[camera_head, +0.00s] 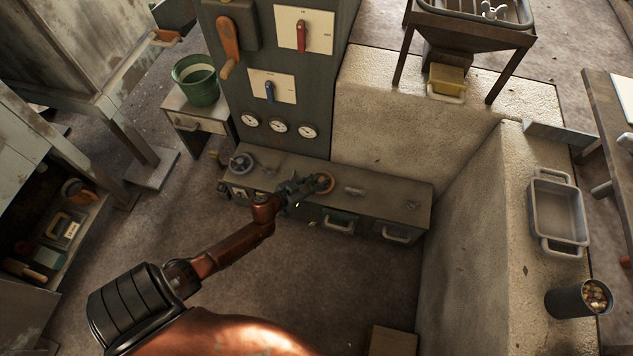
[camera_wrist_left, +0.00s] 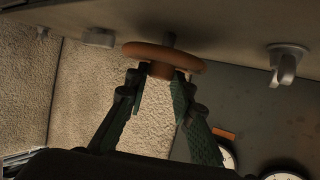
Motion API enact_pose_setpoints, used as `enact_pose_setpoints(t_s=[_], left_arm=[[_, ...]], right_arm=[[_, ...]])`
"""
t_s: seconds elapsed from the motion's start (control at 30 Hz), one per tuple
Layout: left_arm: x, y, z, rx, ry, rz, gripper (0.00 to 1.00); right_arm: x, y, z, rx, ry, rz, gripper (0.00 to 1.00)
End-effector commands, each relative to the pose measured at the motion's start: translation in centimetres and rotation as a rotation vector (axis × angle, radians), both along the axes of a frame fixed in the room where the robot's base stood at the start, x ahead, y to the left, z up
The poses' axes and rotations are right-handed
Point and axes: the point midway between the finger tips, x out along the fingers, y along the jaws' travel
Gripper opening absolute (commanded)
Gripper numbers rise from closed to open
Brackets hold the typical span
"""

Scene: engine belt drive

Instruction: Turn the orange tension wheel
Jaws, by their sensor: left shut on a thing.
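The orange tension wheel (camera_head: 325,182) sits on top of the low grey cabinet (camera_head: 385,187), near its middle. My left gripper (camera_head: 312,185) reaches it from the left. In the left wrist view, the wheel (camera_wrist_left: 140,50) shows as a flat orange disc with a narrower hub and a short shaft. The left gripper's two green-padded fingers (camera_wrist_left: 160,78) are shut on the hub, one on each side. My right gripper is not in view.
A grey knob (camera_head: 241,163) stands on the cabinet's left end, and a small grey handle (camera_head: 354,191) lies right of the wheel. The tall panel (camera_head: 310,118) with levers and gauges rises behind. A concrete wall (camera_head: 465,215) bounds the right side.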

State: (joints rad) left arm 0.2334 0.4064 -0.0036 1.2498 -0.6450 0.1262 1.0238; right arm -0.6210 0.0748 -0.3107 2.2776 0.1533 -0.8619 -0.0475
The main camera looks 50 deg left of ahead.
Motion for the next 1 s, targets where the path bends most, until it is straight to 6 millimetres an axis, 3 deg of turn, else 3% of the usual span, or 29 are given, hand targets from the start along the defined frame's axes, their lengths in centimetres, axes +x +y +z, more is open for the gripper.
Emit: enact_pose_setpoints(t_s=[0.3, 0.33, 0.43, 0.77, 1.0], left_arm=[[-0.2, 0.0, -0.4, 0.001, 0.006, -0.001, 0.00], [-0.2, 0.0, -0.4, 0.001, 0.006, -0.001, 0.23], [-0.2, 0.0, -0.3, 0.001, 0.006, -0.001, 0.30], [-0.4, 0.0, 0.0, 0.001, 0.003, -0.001, 0.30], [-3.8, 0.2, 1.2, 0.001, 0.005, -0.001, 0.30]], right_arm=[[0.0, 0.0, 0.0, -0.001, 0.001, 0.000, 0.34], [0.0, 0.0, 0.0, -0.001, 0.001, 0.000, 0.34], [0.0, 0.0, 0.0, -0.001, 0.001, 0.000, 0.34], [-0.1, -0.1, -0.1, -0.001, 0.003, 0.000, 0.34], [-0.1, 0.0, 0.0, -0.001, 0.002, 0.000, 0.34]])
